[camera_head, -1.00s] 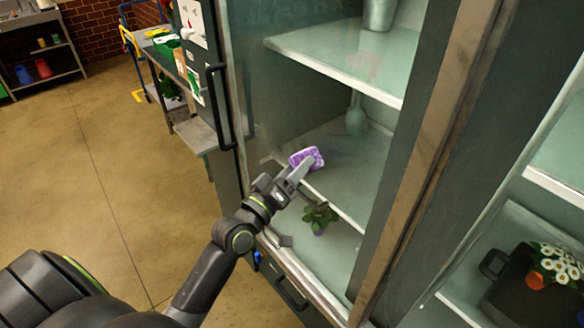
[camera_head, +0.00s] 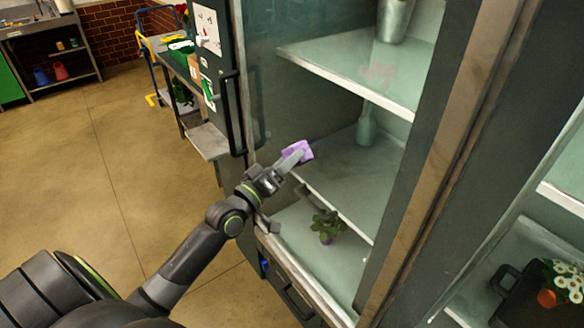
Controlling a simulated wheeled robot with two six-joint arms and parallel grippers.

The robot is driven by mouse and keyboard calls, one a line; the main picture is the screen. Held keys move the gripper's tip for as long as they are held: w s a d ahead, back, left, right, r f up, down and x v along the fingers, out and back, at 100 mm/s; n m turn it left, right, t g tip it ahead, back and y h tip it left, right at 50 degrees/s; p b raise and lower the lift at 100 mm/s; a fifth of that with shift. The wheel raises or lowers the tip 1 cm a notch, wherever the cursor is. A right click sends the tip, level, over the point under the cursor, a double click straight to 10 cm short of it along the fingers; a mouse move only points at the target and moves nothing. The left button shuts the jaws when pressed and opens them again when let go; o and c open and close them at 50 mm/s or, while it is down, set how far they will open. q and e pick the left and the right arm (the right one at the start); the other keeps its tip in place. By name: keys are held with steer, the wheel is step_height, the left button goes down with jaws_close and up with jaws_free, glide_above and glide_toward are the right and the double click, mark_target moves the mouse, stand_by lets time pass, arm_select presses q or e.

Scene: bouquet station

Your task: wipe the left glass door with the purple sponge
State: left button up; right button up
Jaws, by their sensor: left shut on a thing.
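The purple sponge (camera_head: 298,152) is held in my left gripper (camera_head: 287,166), which is shut on it. The sponge is in front of the left glass door (camera_head: 300,105), over the area of the middle shelf. I cannot tell whether it touches the glass. A reddish smear (camera_head: 380,72) shows near the upper shelf, seemingly on the glass. My right gripper is not in view.
Behind the glass are a metal vase (camera_head: 395,18), a bottle-shaped vase (camera_head: 366,124) and a small potted plant (camera_head: 327,227). A dark vertical handle (camera_head: 233,115) stands left of the door. A cart (camera_head: 180,70) is behind at left. Open floor (camera_head: 80,180) lies to the left.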

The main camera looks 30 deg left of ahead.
mark_target(299, 164)
arm_select(q)
steer(key=shift+w+a+r+p, duration=0.1)
steer(key=shift+a+r+p, duration=0.2)
steer(key=shift+r+p, duration=0.15)
steer(key=shift+s+d, duration=0.35)
steer(key=shift+d, duration=0.55)
steer(key=shift+s+d, duration=0.35)
steer(key=shift+d, duration=0.55)
steer(key=shift+s+d+f, duration=0.1)
steer(key=shift+s+d, duration=0.15)
steer(key=shift+d, duration=0.35)
steer(key=shift+s+d+r, duration=0.1)
steer(key=shift+s+d, duration=0.15)
steer(key=shift+d, duration=0.4)
steer(key=shift+s+d+f, duration=0.1)
steer(key=shift+s+d, duration=0.15)
steer(key=shift+d, duration=0.35)
steer(key=shift+w+a, duration=0.35)
steer(key=shift+a, duration=0.55)
steer(key=shift+w+a, duration=0.35)
steer(key=shift+a, duration=0.55)
steer(key=shift+w+a, duration=0.25)
steer(key=shift+a, duration=0.35)
steer(key=shift+w+a, duration=0.3)
steer(key=shift+a, duration=0.35)
steer(key=shift+w+a, duration=0.25)
steer(key=shift+a, duration=0.35)
